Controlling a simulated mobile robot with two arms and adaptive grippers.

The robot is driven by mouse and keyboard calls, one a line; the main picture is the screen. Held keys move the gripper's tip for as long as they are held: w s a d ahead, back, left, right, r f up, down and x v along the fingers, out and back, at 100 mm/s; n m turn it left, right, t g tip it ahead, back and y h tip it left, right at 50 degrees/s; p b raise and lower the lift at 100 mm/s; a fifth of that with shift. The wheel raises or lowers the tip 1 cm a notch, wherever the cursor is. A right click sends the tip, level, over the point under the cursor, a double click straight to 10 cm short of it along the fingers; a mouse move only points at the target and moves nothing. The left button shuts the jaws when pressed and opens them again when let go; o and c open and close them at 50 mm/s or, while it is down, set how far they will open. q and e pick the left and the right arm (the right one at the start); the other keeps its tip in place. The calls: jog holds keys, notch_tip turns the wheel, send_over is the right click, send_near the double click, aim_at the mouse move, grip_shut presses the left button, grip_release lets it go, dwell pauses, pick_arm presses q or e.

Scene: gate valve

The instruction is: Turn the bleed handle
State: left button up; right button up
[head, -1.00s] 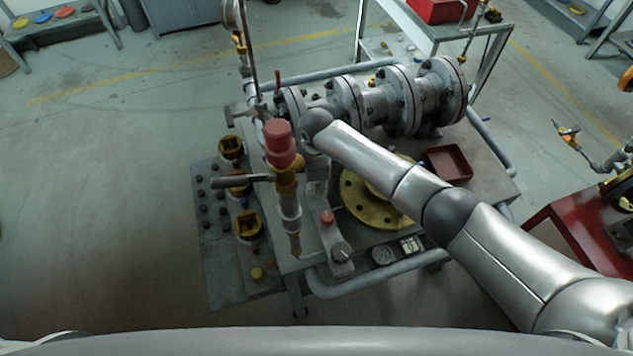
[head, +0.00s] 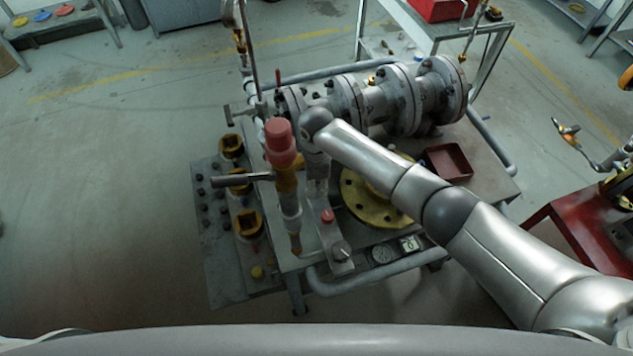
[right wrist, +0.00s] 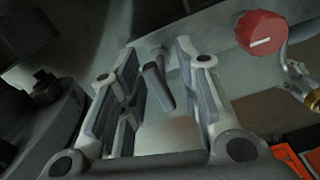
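A grey lever handle (right wrist: 160,88) with a dark rounded grip lies between the fingers of my right gripper (right wrist: 155,52) in the right wrist view. The fingers are apart, with clear gaps beside the handle. In the head view my right arm reaches in from the right to the valve rig; its fingers cannot be made out there. My left gripper is out of view.
A flanged grey pipe valve (head: 385,100) lies across the bench behind my arm. A yellow flange (head: 370,200), a dark red tray (head: 447,162) and gauges (head: 382,254) sit near it. A red round knob (right wrist: 262,33) is to the right in the wrist view. Floor at left is clear.

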notch_tip(320, 180, up, 12)
dwell(0.4)
jog(key=shift+f, duration=0.1)
dwell(0.3)
